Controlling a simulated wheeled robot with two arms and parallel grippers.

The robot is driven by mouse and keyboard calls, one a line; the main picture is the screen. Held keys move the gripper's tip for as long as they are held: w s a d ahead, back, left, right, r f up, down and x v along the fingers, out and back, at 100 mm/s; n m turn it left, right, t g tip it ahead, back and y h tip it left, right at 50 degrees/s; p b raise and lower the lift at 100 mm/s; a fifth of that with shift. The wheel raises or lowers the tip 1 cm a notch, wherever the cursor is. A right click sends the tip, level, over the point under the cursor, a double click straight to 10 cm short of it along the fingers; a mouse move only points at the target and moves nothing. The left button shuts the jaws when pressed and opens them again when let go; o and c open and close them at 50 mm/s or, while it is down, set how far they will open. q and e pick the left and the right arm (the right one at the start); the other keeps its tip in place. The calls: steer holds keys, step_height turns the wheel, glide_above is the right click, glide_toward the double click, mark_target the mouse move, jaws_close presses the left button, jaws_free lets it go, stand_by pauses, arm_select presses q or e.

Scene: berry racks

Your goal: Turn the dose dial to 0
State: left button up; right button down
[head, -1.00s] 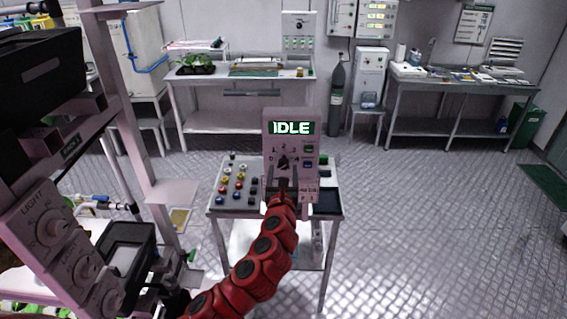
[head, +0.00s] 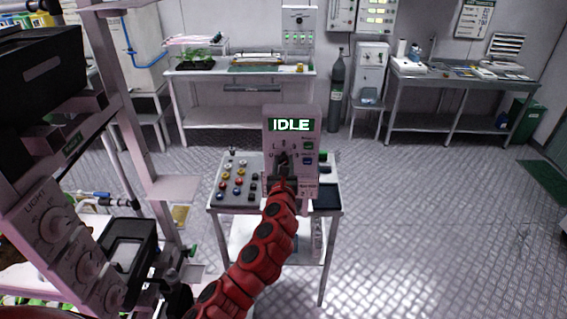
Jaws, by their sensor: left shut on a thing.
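The dosing box (head: 310,130) stands upright on a small white table and its screen (head: 290,125) reads IDLE. The dose dial (head: 282,158) is a dark knob on the box's front, with small numbers around it. My left gripper (head: 282,170), on the red arm, is at the dial and shut on it. The fingers and arm cover the lower part of the dial, so its exact setting is hard to read. Green and blue buttons (head: 308,161) sit to the right of the dial. My right gripper is not in view.
The small table (head: 228,205) also holds rows of coloured knobs (head: 239,181) left of the box and a dark pad (head: 326,198) at right. A rack with light dials (head: 62,235) stands close at left. Open floor (head: 430,230) lies to the right.

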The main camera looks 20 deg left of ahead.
arm_select(q)
jaws_close()
steer(key=shift+n, duration=0.4)
steer(key=n+b, duration=0.4)
steer(key=n, duration=0.2)
steer(key=n+b, duration=0.4)
steer(key=n, duration=0.1)
steer(key=shift+d+n, duration=0.1)
steer(key=shift+n, duration=0.3)
steer(key=n+b, duration=1.5)
steer(key=b, duration=0.2)
steer(key=shift+r+n+b, duration=0.15)
steer(key=shift+n+b, duration=1.15)
steer(key=shift+b, duration=0.25)
